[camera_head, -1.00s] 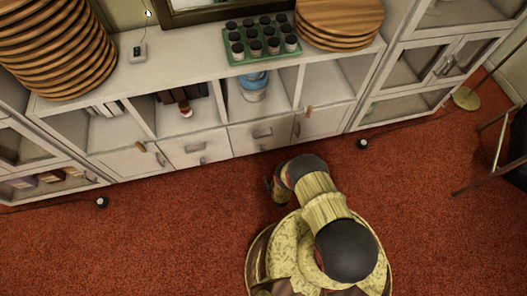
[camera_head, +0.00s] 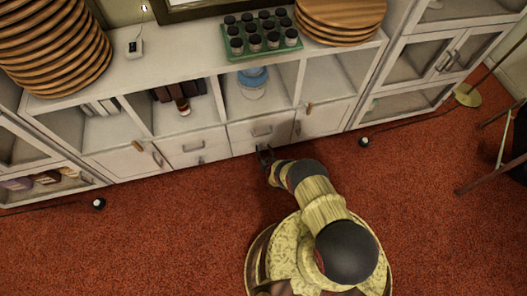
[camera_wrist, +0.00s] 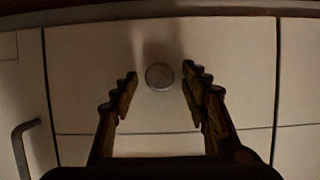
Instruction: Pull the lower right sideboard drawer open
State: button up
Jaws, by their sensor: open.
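The white sideboard's lower right drawer (camera_head: 241,149) is shut, below another drawer (camera_head: 250,133) with a bar handle. In the head view my gripper (camera_head: 264,153) is low in front of it and hides its handle. In the wrist view the pale drawer front (camera_wrist: 85,80) fills the middle, with a small round grey knob (camera_wrist: 159,77) on it. My open gripper (camera_wrist: 159,71) has one finger on each side of the knob, with gaps on both sides. I cannot tell how deep the fingertips are relative to the knob.
A cupboard door with an upright handle (camera_head: 297,129) is right of the drawers; a bar handle (camera_wrist: 24,140) shows left in the wrist view. A green tray of jars (camera_head: 230,56) and wooden boards (camera_head: 340,20) stand on top. The red carpet (camera_head: 150,240) in front is largely clear.

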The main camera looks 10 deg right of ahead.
jog(key=shift+w, duration=0.15)
jog(key=shift+c, duration=1)
grip_shut()
